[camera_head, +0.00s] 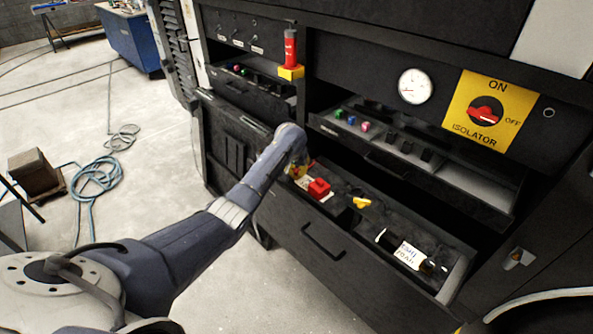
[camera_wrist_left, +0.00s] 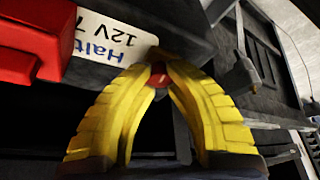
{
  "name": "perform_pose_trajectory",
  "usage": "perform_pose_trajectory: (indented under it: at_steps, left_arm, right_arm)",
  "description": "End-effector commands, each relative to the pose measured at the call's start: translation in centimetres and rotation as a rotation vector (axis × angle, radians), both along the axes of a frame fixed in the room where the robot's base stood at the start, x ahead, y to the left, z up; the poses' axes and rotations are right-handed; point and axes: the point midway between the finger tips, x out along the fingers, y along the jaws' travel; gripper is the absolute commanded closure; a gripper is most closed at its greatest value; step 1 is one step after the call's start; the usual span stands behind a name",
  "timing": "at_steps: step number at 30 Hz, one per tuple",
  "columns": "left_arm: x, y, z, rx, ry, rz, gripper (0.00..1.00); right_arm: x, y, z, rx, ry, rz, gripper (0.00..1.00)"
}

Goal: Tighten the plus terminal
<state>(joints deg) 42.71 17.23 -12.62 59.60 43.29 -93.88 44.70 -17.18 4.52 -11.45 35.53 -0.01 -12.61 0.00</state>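My left gripper (camera_head: 301,172) is over the left end of the open lower drawer (camera_head: 322,240), mostly hidden behind my arm in the head view. In the left wrist view its yellow fingers (camera_wrist_left: 161,68) come together at the tips around a small round red part (camera_wrist_left: 160,76), which looks like the plus terminal's knob. Both tips appear to touch it. It sits by a dark battery with a white label (camera_wrist_left: 115,35) reading 12V. A larger red block (camera_wrist_left: 35,40) lies beside the label; it also shows in the head view (camera_head: 319,188). My right gripper is not in view.
A yellow piece (camera_head: 361,203) and another white-labelled item (camera_head: 409,254) lie farther right in the drawer. A shelf with coloured buttons (camera_head: 352,121) is above. A red isolator switch (camera_head: 485,112) and a gauge (camera_head: 415,86) are on the panel. Blue hose (camera_head: 97,177) lies on the floor.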

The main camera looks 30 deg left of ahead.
Motion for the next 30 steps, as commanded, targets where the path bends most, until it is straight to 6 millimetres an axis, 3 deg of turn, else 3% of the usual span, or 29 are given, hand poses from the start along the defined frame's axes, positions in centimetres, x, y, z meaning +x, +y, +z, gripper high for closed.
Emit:
perform_pose_trajectory:
  at_steps: [11,22,30]
  left_arm:
    - [0.05,0.05,0.08,0.0,-0.002,-0.004,1.0]
    - [0.07,0.2,0.13,0.0,-0.003,-0.183,1.0]
    - [0.09,0.2,0.17,0.0,-0.004,-0.208,1.0]
  right_arm:
    - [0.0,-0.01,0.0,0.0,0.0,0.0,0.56]
    - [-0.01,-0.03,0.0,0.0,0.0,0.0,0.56]
    - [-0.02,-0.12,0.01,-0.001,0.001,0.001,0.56]
